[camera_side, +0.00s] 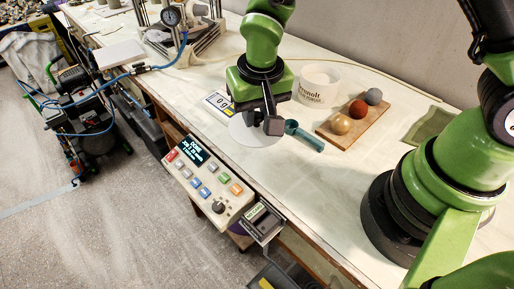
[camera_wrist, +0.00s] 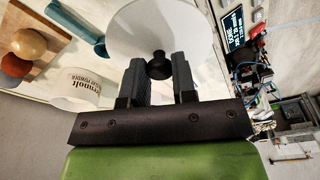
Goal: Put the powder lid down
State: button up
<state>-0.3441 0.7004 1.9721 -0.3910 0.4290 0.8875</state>
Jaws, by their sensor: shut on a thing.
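The powder lid (camera_side: 250,138) is a thin white disc. In the wrist view the lid (camera_wrist: 180,28) has a black knob (camera_wrist: 158,67) in its middle. My gripper (camera_side: 265,122) is shut on this knob, one finger on each side, in the wrist view too (camera_wrist: 158,62). The lid is level and low over the bench's front half; I cannot tell whether it touches the surface.
A teal scoop (camera_side: 304,136) lies close right of the lid. A scale display (camera_side: 218,104) is to its left. A wooden board (camera_side: 352,128) with three balls stands right. A control panel (camera_side: 208,182) is at the bench's front edge.

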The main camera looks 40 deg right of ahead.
aim_at(260, 119)
notch_tip(260, 119, down, 8)
jog(key=shift+f, duration=0.1)
dwell(0.4)
jog(key=o, duration=0.9)
jog(key=shift+f, duration=0.1)
jog(key=r, duration=0.4)
jog(key=s+r, duration=0.1)
jog(key=r, duration=0.7)
jog(key=shift+s+a+r, duration=0.25)
jog(key=shift+s+r, duration=0.05)
jog(key=shift+s, duration=0.05)
jog(key=s+d+r+t+y, duration=0.1)
jog(key=s+d+r+t, duration=0.1)
jog(key=s+r, duration=0.5)
jog(key=s+d+r+t+y, duration=0.1)
jog(key=s+d+r+t, duration=0.2)
jog(key=r, duration=0.7)
jog(key=s+d, duration=0.2)
jog(key=s, duration=0.2)
jog(key=shift+s+t+y, duration=0.2)
jog(key=shift+t+y, duration=0.1)
jog(key=shift+y, duration=0.1)
